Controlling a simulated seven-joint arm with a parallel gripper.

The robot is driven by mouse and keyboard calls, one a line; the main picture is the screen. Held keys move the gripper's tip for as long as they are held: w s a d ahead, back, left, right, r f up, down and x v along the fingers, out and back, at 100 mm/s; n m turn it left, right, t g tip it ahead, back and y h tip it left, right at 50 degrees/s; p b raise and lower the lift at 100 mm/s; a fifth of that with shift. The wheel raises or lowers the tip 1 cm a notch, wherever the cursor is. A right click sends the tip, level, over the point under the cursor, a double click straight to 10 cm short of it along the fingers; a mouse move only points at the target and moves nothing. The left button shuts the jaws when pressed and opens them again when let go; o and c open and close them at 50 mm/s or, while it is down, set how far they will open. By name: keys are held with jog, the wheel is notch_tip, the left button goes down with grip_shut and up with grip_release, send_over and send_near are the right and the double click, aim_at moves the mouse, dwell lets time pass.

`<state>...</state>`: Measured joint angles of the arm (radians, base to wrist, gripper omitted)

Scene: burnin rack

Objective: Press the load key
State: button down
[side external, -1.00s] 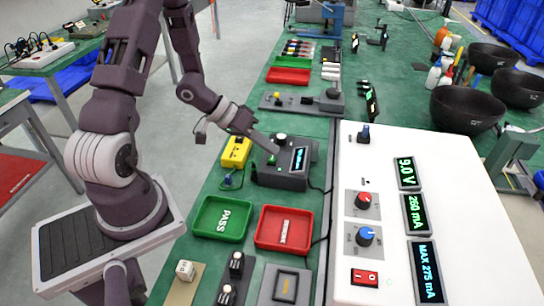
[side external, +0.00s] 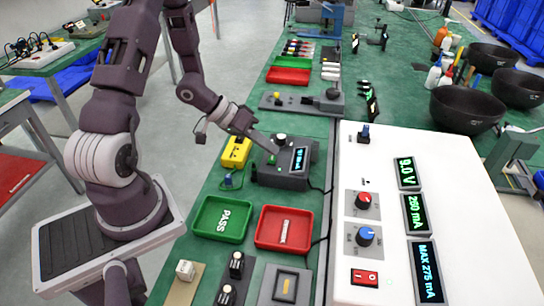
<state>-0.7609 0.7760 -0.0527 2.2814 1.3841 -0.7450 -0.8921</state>
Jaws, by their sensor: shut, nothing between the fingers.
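A dark grey box (side external: 290,181) with a small lit blue display (side external: 299,160) stands on the green bench. A dark round knob (side external: 280,139) is on its top, and a small green key (side external: 271,160) lies on its left part. I cannot read a label that tells which key is the load key. My gripper (side external: 276,150) is shut and empty. Its tip points down at the box's top, close to the green key and the knob. I cannot tell whether it touches the key.
A yellow meter (side external: 235,152) stands left of the box. A green PASS tray (side external: 197,220) and a red tray (side external: 258,236) lie in front. A white panel (side external: 465,225) with knobs, a red switch (side external: 364,277) and lit readouts stands to the right. Black bowls (side external: 466,110) are farther right.

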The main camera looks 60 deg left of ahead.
jog(key=shift+f, duration=0.45)
jog(key=shift+f, duration=0.2)
dwell(0.4)
jog(key=shift+r, duration=0.65)
notch_tip(320, 180, up, 6)
dwell(0.3)
